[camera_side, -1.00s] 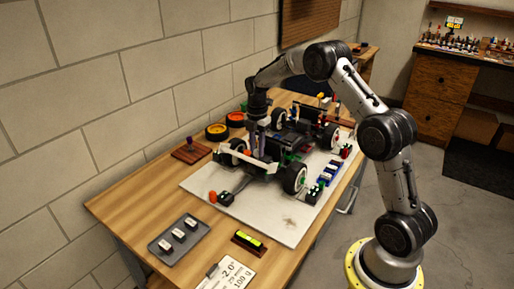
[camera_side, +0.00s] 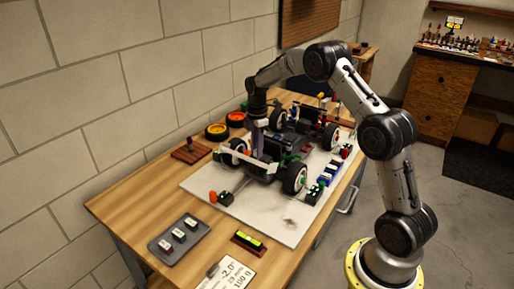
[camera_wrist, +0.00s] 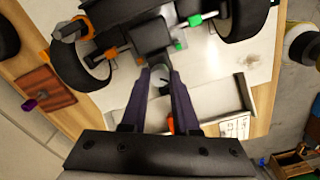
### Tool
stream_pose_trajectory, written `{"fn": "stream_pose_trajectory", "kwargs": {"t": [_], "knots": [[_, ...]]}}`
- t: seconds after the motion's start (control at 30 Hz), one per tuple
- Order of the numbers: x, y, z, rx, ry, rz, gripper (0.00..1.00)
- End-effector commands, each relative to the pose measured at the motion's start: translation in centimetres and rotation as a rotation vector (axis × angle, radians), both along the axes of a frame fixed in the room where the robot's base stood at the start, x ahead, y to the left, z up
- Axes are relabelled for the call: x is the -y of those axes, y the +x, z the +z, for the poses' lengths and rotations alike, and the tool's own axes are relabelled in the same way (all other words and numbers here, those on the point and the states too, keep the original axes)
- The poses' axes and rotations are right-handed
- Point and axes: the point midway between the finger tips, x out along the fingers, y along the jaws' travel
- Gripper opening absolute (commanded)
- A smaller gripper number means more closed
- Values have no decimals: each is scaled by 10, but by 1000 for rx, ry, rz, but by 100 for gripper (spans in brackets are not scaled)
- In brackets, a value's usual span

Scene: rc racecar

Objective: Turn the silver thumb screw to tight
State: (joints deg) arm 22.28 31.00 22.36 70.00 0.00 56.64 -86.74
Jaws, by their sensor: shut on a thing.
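The RC car chassis (camera_side: 290,138) stands on a pale mat (camera_side: 255,205) on the wooden bench. My gripper (camera_side: 259,150) points down at the near end of the chassis, by the white bumper bar (camera_side: 252,164). In the wrist view, the two purple fingers of my gripper (camera_wrist: 161,74) are closed in at the chassis end. A small silvery piece, apparently the silver thumb screw (camera_wrist: 158,70), shows between the fingertips. The fingers partly cover it, and its turn marks cannot be made out.
Wheels stand close on both sides, the near one (camera_side: 295,179) to the right. A red-brown block with a purple knob (camera_side: 190,151), a grey tray (camera_side: 179,238) and a yellow-green level (camera_side: 249,240) sit on the bench. The mat's front is mostly clear.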

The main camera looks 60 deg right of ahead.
Motion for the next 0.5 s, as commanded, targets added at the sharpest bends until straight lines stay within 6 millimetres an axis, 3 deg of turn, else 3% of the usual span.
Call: {"fn": "stream_pose_trajectory", "kwargs": {"t": [0.5], "knots": [[0,0,0,0,0,-89,0]]}}
